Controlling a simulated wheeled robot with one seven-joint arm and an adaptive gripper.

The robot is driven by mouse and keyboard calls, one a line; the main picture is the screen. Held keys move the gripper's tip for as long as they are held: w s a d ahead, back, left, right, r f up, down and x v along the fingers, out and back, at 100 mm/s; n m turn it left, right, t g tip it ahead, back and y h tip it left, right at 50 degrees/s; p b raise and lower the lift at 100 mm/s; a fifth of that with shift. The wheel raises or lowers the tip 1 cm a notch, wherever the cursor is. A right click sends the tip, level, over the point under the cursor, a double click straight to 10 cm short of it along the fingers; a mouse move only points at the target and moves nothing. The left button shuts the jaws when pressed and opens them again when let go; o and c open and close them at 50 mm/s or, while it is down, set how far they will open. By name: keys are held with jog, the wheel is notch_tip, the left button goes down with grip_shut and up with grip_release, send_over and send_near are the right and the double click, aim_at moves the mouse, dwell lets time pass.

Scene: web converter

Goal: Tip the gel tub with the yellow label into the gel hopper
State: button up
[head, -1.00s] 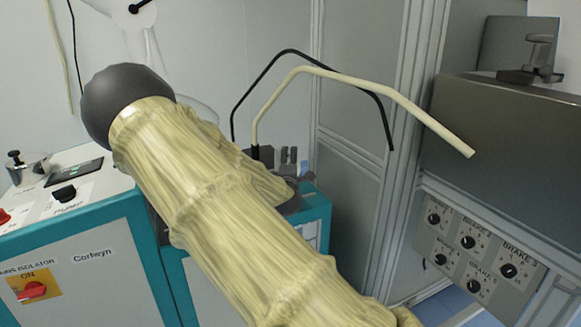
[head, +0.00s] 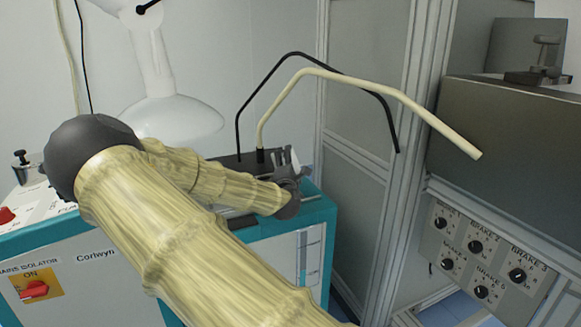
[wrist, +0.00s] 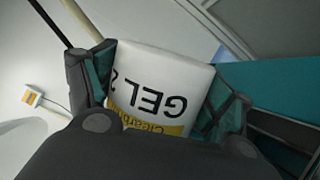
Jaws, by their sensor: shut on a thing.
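The gel tub (wrist: 165,62) is white, with black "GEL 2" lettering and a yellow label part. In the wrist view it sits between the two jaws, and its lettering reads upside down. My gripper (wrist: 160,85) is shut on its sides. In the head view my gripper (head: 286,172) is at the end of my arm, above the teal-edged cabinet. The tub is hard to make out there. I cannot pick out the gel hopper in either view, and the tub's contents do not show.
A white lamp (head: 168,118) stands behind my arm. Bent black (head: 298,54) and cream (head: 352,82) tubes arch over the cabinet (head: 322,235). At the right are a grey machine box (head: 510,130) and a panel of brake knobs (head: 480,255).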

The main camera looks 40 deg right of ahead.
jog(key=shift+w+a+r+n, duration=0.1)
jog(key=shift+a+n, duration=0.1)
jog(key=shift+n, duration=0.2)
jog(key=shift+a+r, duration=0.1)
dwell(1.8)
